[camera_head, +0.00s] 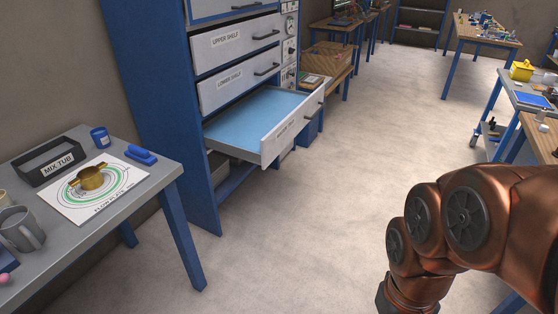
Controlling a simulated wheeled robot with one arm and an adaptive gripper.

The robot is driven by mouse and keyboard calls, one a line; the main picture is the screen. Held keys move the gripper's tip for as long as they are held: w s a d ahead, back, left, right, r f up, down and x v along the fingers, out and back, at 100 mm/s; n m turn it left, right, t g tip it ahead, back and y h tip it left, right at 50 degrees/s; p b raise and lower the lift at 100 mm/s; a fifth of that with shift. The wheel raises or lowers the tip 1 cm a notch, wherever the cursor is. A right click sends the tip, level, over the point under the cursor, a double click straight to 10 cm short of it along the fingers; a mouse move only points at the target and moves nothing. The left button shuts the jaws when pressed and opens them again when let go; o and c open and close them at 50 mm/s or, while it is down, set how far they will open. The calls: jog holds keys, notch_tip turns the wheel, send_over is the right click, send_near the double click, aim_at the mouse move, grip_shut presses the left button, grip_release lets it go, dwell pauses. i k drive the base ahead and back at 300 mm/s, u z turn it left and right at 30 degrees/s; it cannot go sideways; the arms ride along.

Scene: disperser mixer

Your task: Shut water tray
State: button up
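The water tray (290,135) is a drawer with a light front panel and a dark handle (314,98), low in the blue cabinet (160,100). It is pulled well out, and its blue inside shows. The label on its front is too small to read. My copper-coloured arm fills the lower right, well apart from the tray. My gripper is outside the picture.
The drawers marked upper shelf (226,40) and lower shelf (231,80) are shut above the tray. The floor (270,235) before the cabinet is clear. Workbenches stand at the right.

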aim_at(257, 128)
jog(key=u, duration=0.6)
jog(key=i, duration=1.15)
jog(key=u, duration=0.4)
